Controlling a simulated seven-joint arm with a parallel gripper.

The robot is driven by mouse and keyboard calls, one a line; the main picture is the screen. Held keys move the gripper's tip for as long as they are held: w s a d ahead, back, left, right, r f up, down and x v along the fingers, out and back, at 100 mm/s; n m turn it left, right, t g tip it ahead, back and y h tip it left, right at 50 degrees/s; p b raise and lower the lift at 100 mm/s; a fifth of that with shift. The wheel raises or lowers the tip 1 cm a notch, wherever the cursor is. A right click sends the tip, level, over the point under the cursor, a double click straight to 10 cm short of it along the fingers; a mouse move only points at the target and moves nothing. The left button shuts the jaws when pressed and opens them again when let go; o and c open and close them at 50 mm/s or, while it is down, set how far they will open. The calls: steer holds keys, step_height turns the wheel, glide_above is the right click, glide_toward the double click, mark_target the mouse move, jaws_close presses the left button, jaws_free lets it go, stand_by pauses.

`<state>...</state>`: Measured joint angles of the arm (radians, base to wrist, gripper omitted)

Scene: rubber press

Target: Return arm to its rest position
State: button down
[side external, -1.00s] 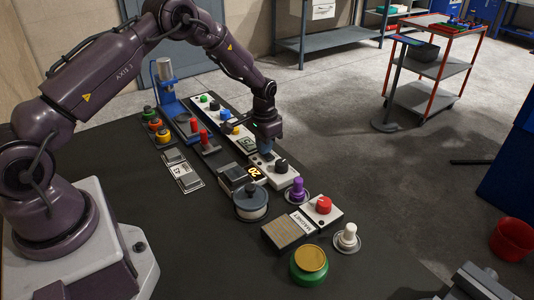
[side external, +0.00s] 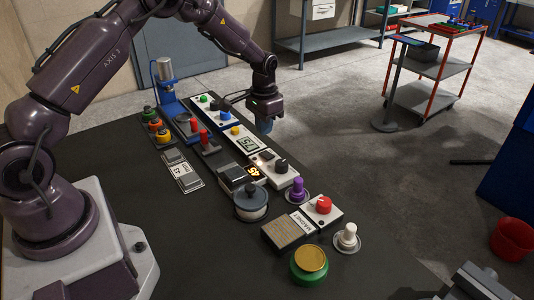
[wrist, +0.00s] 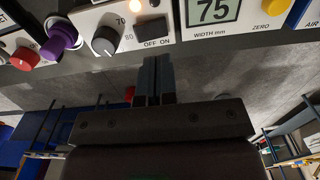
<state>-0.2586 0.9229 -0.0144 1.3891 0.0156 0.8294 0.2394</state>
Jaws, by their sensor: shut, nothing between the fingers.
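My gripper (side external: 266,124) hangs at the far right edge of the dark table, beyond the row of control panels. Its fingers are together and empty. In the wrist view the gripper (wrist: 155,75) points toward the panel with the black knob (wrist: 105,40) and the OFF/ON rocker switch (wrist: 152,30), apart from them. The gauge display (wrist: 212,10) reads 75 mm width and also shows in the side view (side external: 248,144).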

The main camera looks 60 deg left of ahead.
steer(key=shift+r, duration=0.3)
steer(key=shift+s+f, duration=0.15)
steer(key=shift+s, duration=0.1)
steer(key=shift+s+d+f+n+g, duration=0.15)
steer(key=shift+s+f+g, duration=0.1)
steer(key=shift+s, duration=0.2)
steer(key=shift+s+d+f+n+g, duration=0.1)
steer(key=shift+s+f+n+g, duration=0.1)
steer(key=shift+s, duration=0.2)
steer(key=s+d+r+t, duration=0.2)
steer(key=s+d+r, duration=0.2)
steer(key=s+r, duration=0.4)
steer(key=s+d+r+t, duration=0.2)
steer(key=s+d+r, duration=0.1)
steer(key=s+r, duration=0.6)
steer(key=s+d+r+t, duration=0.2)
steer(key=s+d+r, duration=0.2)
steer(key=s+r, duration=0.5)
steer(key=shift+d, duration=0.35)
